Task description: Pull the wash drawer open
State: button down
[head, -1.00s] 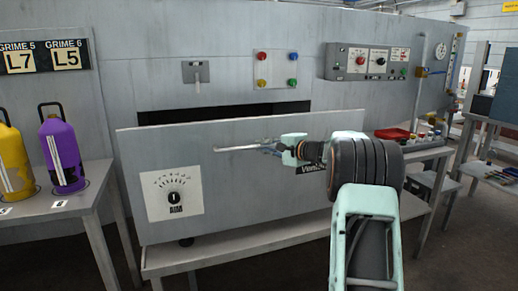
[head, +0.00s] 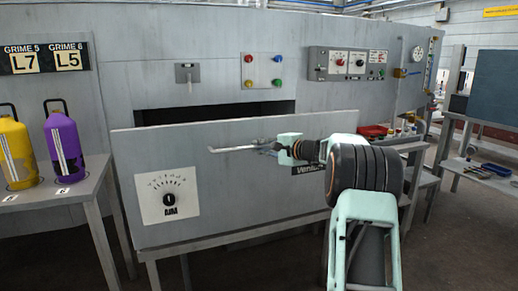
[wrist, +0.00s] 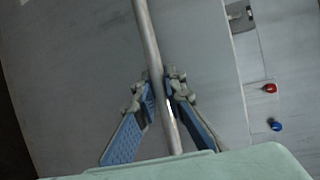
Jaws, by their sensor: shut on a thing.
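The wash drawer has a wide grey front (head: 235,185) in the middle of the head view, with a dial plate at its lower left. It stands out from the machine wall, with a dark opening above and behind its top edge. Its handle (head: 225,150) is a thin metal bar near the top of the front; it also crosses the wrist view (wrist: 150,40). My gripper (head: 265,147) is shut on the handle, to the right of its left end. In the wrist view, the blue-padded fingers (wrist: 160,88) sit on both sides of the bar. The drawer's inside is hidden.
A side table at left holds a yellow bottle (head: 15,152) and a purple bottle (head: 64,145). The machine wall carries a lever (head: 187,73), coloured buttons (head: 262,70) and a control panel (head: 347,63). A red tray (head: 372,131) lies at right. Floor shows at lower right.

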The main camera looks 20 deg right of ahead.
jog(key=shift+s, duration=0.1)
dwell(0.3)
jog(key=c, duration=2)
grip_release()
jog(key=shift+o, duration=0.2)
jog(key=shift+d, duration=0.1)
jog(key=v, duration=1.2)
